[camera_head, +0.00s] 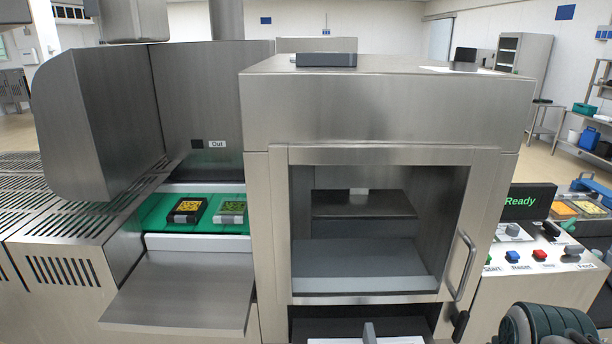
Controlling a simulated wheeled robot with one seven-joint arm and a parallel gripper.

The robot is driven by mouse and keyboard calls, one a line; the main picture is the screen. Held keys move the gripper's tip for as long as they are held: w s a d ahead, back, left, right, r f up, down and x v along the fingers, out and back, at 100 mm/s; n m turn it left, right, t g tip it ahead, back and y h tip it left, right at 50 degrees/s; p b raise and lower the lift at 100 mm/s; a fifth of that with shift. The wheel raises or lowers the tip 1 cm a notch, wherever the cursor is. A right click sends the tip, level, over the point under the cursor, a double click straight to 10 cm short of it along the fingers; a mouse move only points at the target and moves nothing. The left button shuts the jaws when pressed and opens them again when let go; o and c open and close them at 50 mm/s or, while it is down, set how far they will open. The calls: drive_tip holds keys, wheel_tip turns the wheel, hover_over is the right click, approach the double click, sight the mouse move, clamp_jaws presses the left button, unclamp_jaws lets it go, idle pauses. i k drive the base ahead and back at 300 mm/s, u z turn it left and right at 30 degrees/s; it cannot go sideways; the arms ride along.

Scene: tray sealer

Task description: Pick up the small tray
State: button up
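Two small filled trays sit side by side on the green belt under the "Out" sign at the left. The left one is a black tray (175,217) with yellow food. The right one is a grey tray (231,219) with green-yellow food, about the same size. Two more filled trays, an orange-yellow one (563,210) and a paler one (589,208), show at the far right behind the control panel. I cannot tell which of these is the task's small tray. A dark ribbed part, seemingly of my arm, shows at the bottom right. My gripper's fingers are not visible.
The steel sealer (390,105) fills the middle, its window showing an empty chamber. Its door handle (461,265) is at the right. A bare steel shelf (180,290) juts out below the belt (160,212). A "Ready" screen (528,202) and buttons stand right.

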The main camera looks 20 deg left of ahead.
sight(186, 209)
drive_tip(key=u, duration=1.55)
drive_tip(key=k, duration=0.6)
drive_tip(key=u, duration=0.85)
drive_tip(key=i, duration=1.2)
drive_tip(key=u, duration=0.25)
drive_tip(key=i, duration=1.1)
drive_tip(key=z, duration=1.35)
drive_tip(key=i, duration=0.7)
drive_tip(key=z, duration=0.75)
